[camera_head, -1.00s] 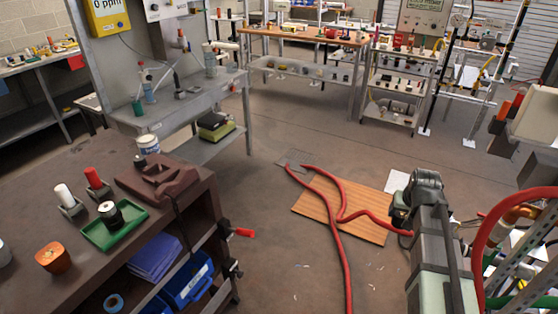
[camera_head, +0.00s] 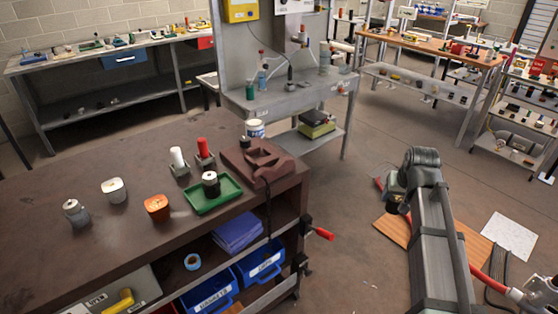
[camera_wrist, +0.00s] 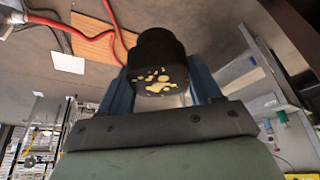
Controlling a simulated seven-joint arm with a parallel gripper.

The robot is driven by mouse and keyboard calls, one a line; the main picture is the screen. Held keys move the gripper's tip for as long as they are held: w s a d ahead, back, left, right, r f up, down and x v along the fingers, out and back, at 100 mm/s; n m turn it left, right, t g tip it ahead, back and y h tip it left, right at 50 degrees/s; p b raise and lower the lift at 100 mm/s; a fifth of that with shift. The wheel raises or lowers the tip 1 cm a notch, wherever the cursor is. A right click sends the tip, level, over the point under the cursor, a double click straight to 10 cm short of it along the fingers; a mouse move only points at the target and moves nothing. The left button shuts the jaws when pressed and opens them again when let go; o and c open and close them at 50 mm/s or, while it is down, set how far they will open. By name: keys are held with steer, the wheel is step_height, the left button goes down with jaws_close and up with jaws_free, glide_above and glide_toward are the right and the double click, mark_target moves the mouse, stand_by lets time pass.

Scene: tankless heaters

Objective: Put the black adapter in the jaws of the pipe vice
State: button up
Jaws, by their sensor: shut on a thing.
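My gripper (camera_wrist: 163,84) has blue fingers and is shut on a black block-like thing, which I take to be the black adapter (camera_wrist: 158,48). Its near end face carries several yellowish spots. In the head view my arm reaches out on the right, over the floor and apart from the bench; the fingers and the held thing cannot be made out there. A maroon cast body with a gap in its top, seemingly the pipe vice (camera_head: 268,161), sits at the bench's right end. I see nothing clearly held in its jaws.
On the dark bench (camera_head: 120,245), a green tray (camera_head: 226,197) holds a black-and-white spool-like part (camera_head: 210,184). White (camera_head: 178,160) and red (camera_head: 203,150) upright pieces, an orange piece (camera_head: 157,207) and a white tin (camera_head: 255,129) stand nearby. A red-handled clamp (camera_head: 322,234) juts from the bench edge.

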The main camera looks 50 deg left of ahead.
steer(key=s+a+r+n, duration=0.1)
steer(key=s+a+r, duration=0.3)
steer(key=a, duration=0.6)
steer(key=s+a+r+n+g+y, duration=0.1)
steer(key=s+a+r, duration=0.3)
steer(key=s+a, duration=0.5)
steer(key=s+a+r+n, duration=0.3)
steer(key=s+a, duration=0.3)
steer(key=a, duration=0.6)
steer(key=shift+s+a+r+g, duration=0.15)
steer(key=shift+r+g, duration=0.15)
steer(key=shift+r, duration=0.35)
steer(key=s+a+r+n, duration=0.25)
steer(key=a+r, duration=0.25)
steer(key=a, duration=0.3)
steer(key=shift+s+d+f+n+g+y, duration=0.15)
steer(key=shift+f+n+g, duration=0.25)
steer(key=shift+f, duration=1.35)
steer(key=shift+w+f+n+g+y, duration=0.15)
steer(key=shift+f+n, duration=0.35)
steer(key=shift+f, duration=1.2)
steer(key=shift+s+d+f+n+g+y, duration=0.15)
steer(key=shift+f+n+g, duration=0.25)
steer(key=shift+f, duration=1.35)
steer(key=shift+f, duration=0.1)
steer(key=o, duration=1.6)
steer(key=shift+c, duration=0.2)
